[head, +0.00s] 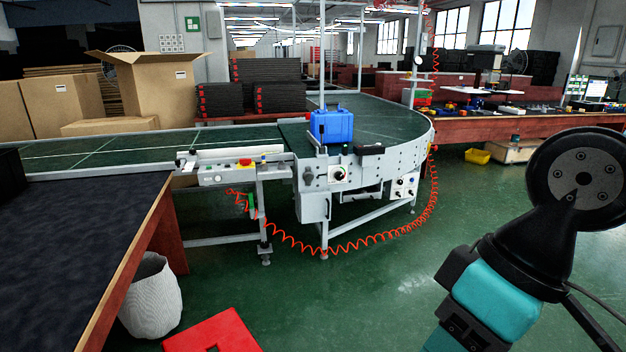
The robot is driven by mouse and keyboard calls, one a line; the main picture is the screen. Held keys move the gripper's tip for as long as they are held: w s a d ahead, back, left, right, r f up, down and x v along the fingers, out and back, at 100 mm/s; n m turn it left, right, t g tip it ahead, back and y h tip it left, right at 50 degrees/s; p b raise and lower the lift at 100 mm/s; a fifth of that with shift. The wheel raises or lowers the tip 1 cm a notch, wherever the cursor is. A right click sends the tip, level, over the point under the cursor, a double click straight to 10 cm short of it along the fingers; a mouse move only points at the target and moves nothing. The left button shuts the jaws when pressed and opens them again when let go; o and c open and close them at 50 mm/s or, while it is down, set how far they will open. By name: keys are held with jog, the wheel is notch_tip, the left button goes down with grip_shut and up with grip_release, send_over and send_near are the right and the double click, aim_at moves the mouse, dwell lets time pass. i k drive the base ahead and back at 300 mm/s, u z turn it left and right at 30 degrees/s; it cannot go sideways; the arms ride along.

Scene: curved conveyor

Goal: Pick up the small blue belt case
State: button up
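The small blue case (332,127) stands upright on the curved part of the green conveyor belt (385,122), close to its near edge. It has a handle on top. Part of my arm shows at the right of the head view, well apart from the case. My gripper is not in the picture, so its fingers cannot be seen.
A dark-topped table (85,235) stands at the near left, with a white bin (152,295) beside it. A red object (215,335) lies on the floor. An orange coiled cable (375,240) hangs below the conveyor. Open green floor (350,300) lies in front.

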aim_at(338, 124)
jog(key=z, duration=0.3)
jog(key=i, duration=2.1)
jog(key=u, duration=0.2)
jog(key=i, duration=2.05)
jog(key=u, duration=0.6)
jog(key=i, duration=0.95)
jog(key=u, duration=0.25)
